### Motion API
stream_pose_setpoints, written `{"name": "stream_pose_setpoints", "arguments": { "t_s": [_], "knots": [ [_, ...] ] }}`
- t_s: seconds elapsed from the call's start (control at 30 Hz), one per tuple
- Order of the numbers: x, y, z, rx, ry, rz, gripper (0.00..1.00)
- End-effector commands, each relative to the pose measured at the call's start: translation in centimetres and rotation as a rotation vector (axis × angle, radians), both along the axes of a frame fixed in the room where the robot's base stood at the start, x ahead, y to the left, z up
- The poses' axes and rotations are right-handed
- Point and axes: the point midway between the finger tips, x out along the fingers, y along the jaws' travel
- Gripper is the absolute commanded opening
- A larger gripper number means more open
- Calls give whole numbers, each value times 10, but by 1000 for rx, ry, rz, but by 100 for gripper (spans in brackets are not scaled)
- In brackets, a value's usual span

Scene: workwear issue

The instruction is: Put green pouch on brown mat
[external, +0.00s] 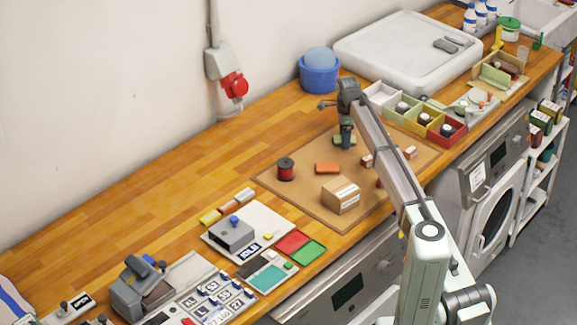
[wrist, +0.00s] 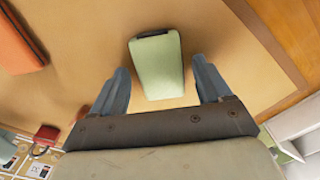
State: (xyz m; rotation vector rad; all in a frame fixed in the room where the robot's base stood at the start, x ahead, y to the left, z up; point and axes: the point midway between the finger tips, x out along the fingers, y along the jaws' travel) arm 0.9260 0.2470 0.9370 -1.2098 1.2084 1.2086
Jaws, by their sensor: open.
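The green pouch (wrist: 157,65) is a pale green, rounded block with a dark end. In the wrist view it lies on the brown mat (wrist: 90,60), between the two spread fingers of my gripper (wrist: 160,78), with a gap on each side. In the external view the pouch (external: 336,140) shows only partly, beneath my gripper (external: 346,136), towards the back of the brown mat (external: 300,208). My gripper is open and points down over it.
On the mat are a red spool (external: 286,169), an orange block (external: 327,169), a cardboard box (external: 341,195) and small brick-coloured pieces (external: 410,153). A blue tub (external: 320,72) and coloured bins (external: 405,112) stand beyond it. The mat's left part has free room.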

Motion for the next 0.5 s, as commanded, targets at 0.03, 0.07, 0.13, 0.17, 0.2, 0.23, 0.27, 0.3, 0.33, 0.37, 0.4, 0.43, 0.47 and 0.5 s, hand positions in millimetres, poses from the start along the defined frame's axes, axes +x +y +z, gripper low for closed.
{"name": "stream_pose_setpoints", "arguments": {
  "t_s": [0.03, 0.07, 0.13, 0.17, 0.2, 0.23, 0.27, 0.3, 0.33, 0.37, 0.4, 0.43, 0.47, 0.5],
  "knots": [
    [0, 0, 1, 0, 0, 0, 78],
    [0, 0, 3, 0, 0, 0, 78],
    [0, 0, 8, 0, -1, 0, 78],
    [0, 0, 11, 0, -1, 0, 78],
    [1, 0, 15, 0, -1, 0, 78],
    [1, 0, 20, 0, -1, 0, 78],
    [1, 0, 24, 0, -1, 0, 78],
    [1, 0, 31, 1, -2, 0, 78],
    [1, 0, 37, 1, -2, 0, 78],
    [1, 0, 43, 1, -2, 0, 78],
    [1, 0, 51, 0, -1, 0, 78],
    [1, 0, 56, 0, -2, 0, 78],
    [1, 0, 62, 1, -2, 0, 78],
    [1, 0, 70, 1, -2, 0, 78]
  ]
}}
